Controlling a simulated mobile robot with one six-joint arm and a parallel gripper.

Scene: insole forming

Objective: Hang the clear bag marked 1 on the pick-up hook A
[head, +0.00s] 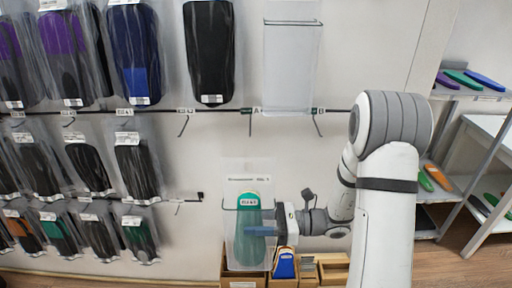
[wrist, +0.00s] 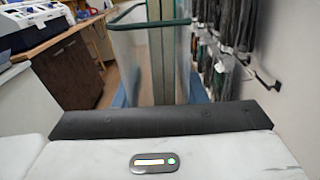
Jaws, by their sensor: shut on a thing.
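My gripper (head: 262,231) is shut on a clear bag (head: 232,256) holding a teal insole (head: 249,212). The bag hangs upright in front of the wall, low and left of my arm. Its top has small print that I cannot read as a number. In the wrist view the clear bag (wrist: 130,65) stands between my blue fingertips (wrist: 160,95), with a dark green edge on top. On the wall rail above are bare hooks with small tags: one hook (head: 250,126) beside a tag that looks like A (head: 258,110), another (head: 318,127) beside a green tag.
An empty-looking clear bag (head: 289,75) hangs above the tagged hooks. Wooden boxes (head: 308,271) stand below the held bag. A shelf (head: 470,93) with coloured insoles is at right.

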